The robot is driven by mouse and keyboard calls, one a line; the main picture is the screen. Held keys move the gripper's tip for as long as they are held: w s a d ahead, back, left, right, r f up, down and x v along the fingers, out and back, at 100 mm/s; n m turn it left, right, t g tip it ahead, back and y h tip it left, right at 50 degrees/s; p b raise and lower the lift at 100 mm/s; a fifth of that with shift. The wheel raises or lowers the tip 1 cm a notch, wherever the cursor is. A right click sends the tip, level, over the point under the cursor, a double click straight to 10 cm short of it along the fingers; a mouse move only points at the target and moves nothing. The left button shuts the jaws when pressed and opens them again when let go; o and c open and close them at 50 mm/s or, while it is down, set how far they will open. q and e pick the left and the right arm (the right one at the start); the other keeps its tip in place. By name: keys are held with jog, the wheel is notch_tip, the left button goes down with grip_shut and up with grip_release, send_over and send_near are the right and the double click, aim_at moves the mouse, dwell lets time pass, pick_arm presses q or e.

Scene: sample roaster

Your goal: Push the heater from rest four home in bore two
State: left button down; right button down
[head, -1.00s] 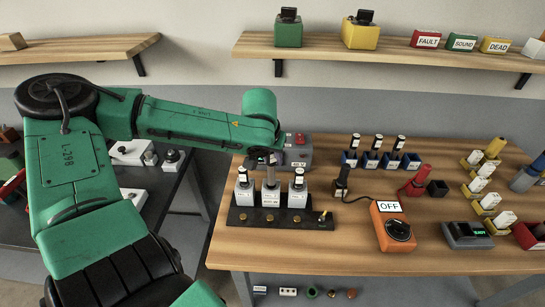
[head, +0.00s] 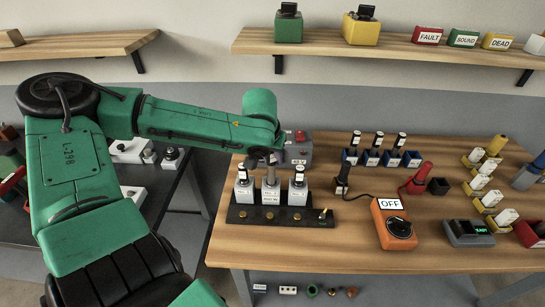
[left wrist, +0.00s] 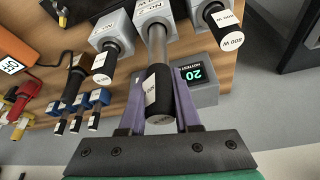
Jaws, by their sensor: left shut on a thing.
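My left gripper (head: 269,161) is above the middle grey block (head: 271,196) on a black base (head: 281,215). In the left wrist view its purple fingers (left wrist: 161,100) are shut on the black head of a heater (left wrist: 158,96). The heater's bare silver rod (left wrist: 156,45) runs down to the middle block, with a long stretch showing outside it. How deep the tip sits is hidden. The blocks on either side each hold a black-headed heater (head: 243,172) (head: 299,173). Of the blue rests, the right-hand one (head: 412,159) is empty. My right gripper is out of view.
A grey box with a red button (head: 298,149) stands close behind the blocks; its display (left wrist: 192,75) reads 20. An orange box marked OFF (head: 394,227) and a corded black tool (head: 342,180) are to the right. The heaters on both sides stand close to my fingers.

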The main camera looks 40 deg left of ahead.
aim_at(273, 173)
pick_arm(q)
jog(key=shift+f+b, duration=2.4)
jog(key=shift+f, duration=0.55)
jog(key=shift+f, duration=0.1)
jog(key=shift+r+p, duration=3.25)
jog(key=shift+r, duration=0.35)
jog(key=shift+f, duration=0.25)
jog(key=shift+f+b, duration=3.1)
jog(key=shift+f, duration=0.25)
jog(key=shift+r+p, duration=3.25)
jog(key=shift+r, duration=0.3)
